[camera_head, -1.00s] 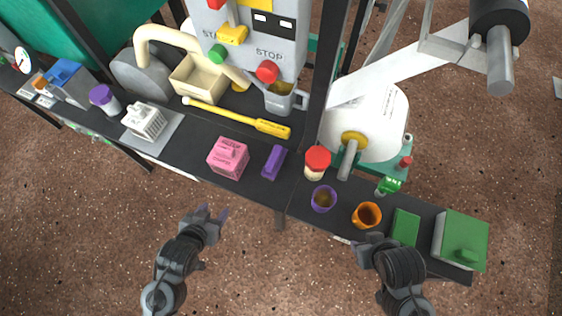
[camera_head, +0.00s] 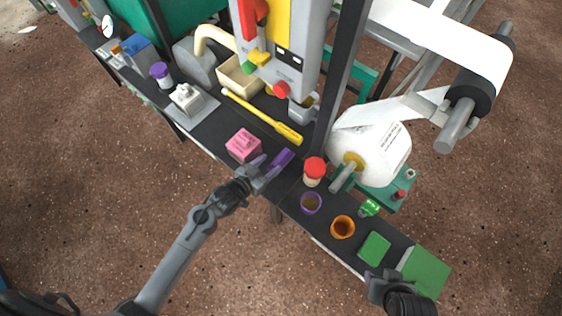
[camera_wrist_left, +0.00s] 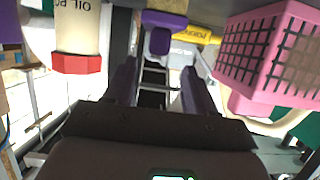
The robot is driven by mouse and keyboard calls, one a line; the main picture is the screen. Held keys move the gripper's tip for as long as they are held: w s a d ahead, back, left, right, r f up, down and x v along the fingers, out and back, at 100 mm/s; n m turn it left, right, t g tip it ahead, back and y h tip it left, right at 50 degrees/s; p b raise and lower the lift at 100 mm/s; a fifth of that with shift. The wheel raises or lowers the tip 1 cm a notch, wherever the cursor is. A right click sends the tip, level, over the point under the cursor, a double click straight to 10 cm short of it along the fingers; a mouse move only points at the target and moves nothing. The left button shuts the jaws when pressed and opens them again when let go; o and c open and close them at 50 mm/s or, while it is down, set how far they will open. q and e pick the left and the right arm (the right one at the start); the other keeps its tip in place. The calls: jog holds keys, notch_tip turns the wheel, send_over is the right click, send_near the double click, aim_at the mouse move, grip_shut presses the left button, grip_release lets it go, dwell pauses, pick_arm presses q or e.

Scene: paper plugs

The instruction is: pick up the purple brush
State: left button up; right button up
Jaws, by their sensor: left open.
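The purple brush (camera_head: 282,160) lies on the dark shelf between a pink box and a red-lidded jar in the head view. It also shows in the left wrist view (camera_wrist_left: 162,38), just beyond the fingertips. My left gripper (camera_head: 266,172) is at the shelf's front edge, close to the brush's near end. Its two purple fingers (camera_wrist_left: 158,80) are apart with nothing gripped between them. I cannot tell whether they touch the brush. My right gripper (camera_head: 380,282) is near the shelf's right end, partly hidden by its own wrist; its jaws are not clear.
The pink box (camera_head: 243,146) is left of the brush and the red-lidded jar (camera_head: 314,170) right of it. A yellow bar (camera_head: 262,117) lies behind. Purple (camera_head: 311,203) and orange (camera_head: 343,227) cups stand further right. A dark post (camera_head: 342,85) rises behind the jar.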

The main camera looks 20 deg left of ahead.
aim_at(279, 158)
pick_arm(q)
jog(key=shift+w+d+f, duration=0.35)
jog(key=shift+w+d, duration=0.15)
jog(key=shift+w, duration=0.2)
jog(key=shift+w+a+f+b, duration=0.15)
jog(key=shift+w+b, duration=0.15)
jog(key=shift+b, duration=0.25)
jog(key=b+x, duration=0.3)
jog(key=shift+w+d+f, duration=0.15)
jog(key=shift+d+f, duration=0.2)
jog(key=shift+d, duration=0.05)
jog(key=shift+w+d+b, duration=0.1)
jog(key=shift+w+b, duration=0.2)
jog(key=shift+w, duration=0.15)
pick_arm(e)
jog(key=f, duration=0.5)
jog(key=shift+d, duration=0.25)
pick_arm(q)
jog(key=shift+c, duration=0.3)
grip_shut()
